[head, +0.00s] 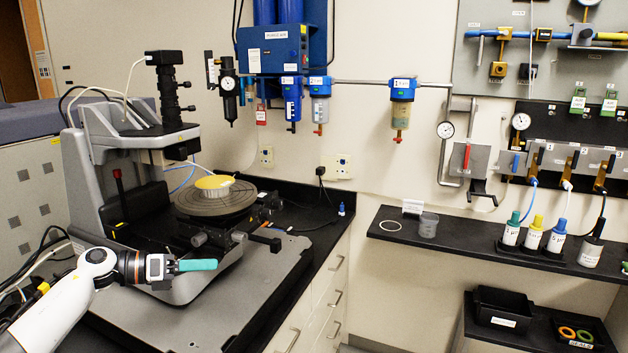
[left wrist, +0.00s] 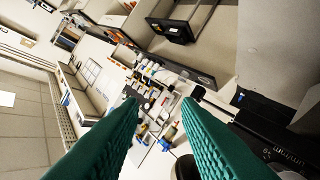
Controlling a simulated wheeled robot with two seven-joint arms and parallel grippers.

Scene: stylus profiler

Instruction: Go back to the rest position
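My left gripper (head: 197,265) reaches in from the lower left of the head view, above the front of the profiler's grey base. In the left wrist view its two teal fingers (left wrist: 159,102) stand apart with nothing between them. The stylus profiler (head: 105,165) stands on the black bench behind the gripper. Its round dark stage (head: 215,204) carries a yellow-and-white round piece (head: 214,184). The gripper is in front of the stage and apart from it. My right gripper is in neither view.
A black shelf (head: 480,243) on the right holds a grey cup (head: 428,225) and several capped bottles. Below it are a black bin (head: 502,309) and a tray of ring seals (head: 574,333). Filters and a gauge hang on the back wall. The bench's right front is mostly clear.

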